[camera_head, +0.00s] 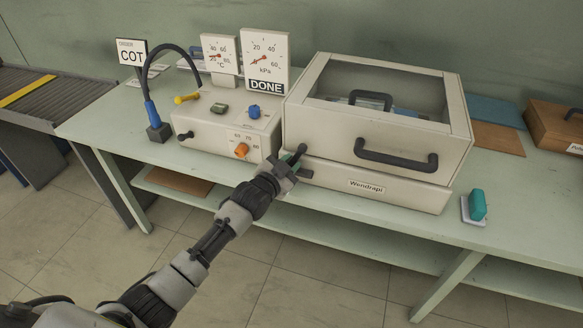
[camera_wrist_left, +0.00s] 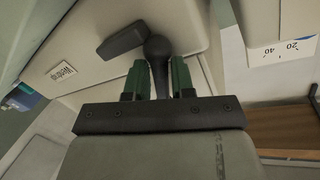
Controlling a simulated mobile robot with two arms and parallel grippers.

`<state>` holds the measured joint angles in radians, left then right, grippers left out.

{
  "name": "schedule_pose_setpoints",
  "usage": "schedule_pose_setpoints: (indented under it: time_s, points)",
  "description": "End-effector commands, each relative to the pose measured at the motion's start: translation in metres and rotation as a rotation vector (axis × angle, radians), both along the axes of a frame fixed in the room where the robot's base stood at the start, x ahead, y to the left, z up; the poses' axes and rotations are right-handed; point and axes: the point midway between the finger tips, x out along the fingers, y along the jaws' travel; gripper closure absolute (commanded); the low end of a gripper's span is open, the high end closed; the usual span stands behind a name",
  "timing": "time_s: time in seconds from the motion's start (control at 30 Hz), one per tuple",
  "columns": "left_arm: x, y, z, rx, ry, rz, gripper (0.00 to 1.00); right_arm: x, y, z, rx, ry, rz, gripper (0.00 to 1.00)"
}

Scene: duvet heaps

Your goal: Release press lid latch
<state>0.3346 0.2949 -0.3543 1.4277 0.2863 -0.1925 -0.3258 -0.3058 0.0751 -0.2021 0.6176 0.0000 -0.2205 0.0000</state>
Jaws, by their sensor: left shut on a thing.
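The press (camera_head: 372,158) is a cream box with a windowed lid, a dark front handle (camera_head: 396,155) and a "Wendrapi" label. A dark latch lever with a rounded knob (camera_head: 302,149) sits at its front left corner. My left gripper (camera_head: 291,161) is at this lever. In the left wrist view the lever (camera_wrist_left: 158,62) stands between the two green fingers, and the gripper (camera_wrist_left: 159,78) is shut on it. A short dark bar (camera_wrist_left: 122,40) is beside the knob. The lid looks closed. My right gripper is not in view.
Left of the press is a control box (camera_head: 222,128) with an orange knob and a blue knob. Behind it are two gauges and a "DONE" sign (camera_head: 265,86). A teal-handled tool (camera_head: 477,205) lies right of the press. A wooden box (camera_head: 556,127) stands at far right.

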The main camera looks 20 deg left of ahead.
Motion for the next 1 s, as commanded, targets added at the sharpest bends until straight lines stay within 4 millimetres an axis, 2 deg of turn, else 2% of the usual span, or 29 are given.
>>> schedule_pose_setpoints:
  time_s: [0.03,0.4,1.0]
  points:
    - [0.0,0.003,0.006,0.046,0.001,-0.001,1.0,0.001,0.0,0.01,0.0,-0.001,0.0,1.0]
    - [0.001,0.018,0.02,0.397,-0.012,-0.003,1.0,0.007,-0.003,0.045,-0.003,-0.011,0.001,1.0]
    - [0.001,0.029,0.047,0.931,-0.031,-0.005,1.0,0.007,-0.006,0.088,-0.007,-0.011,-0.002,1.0]
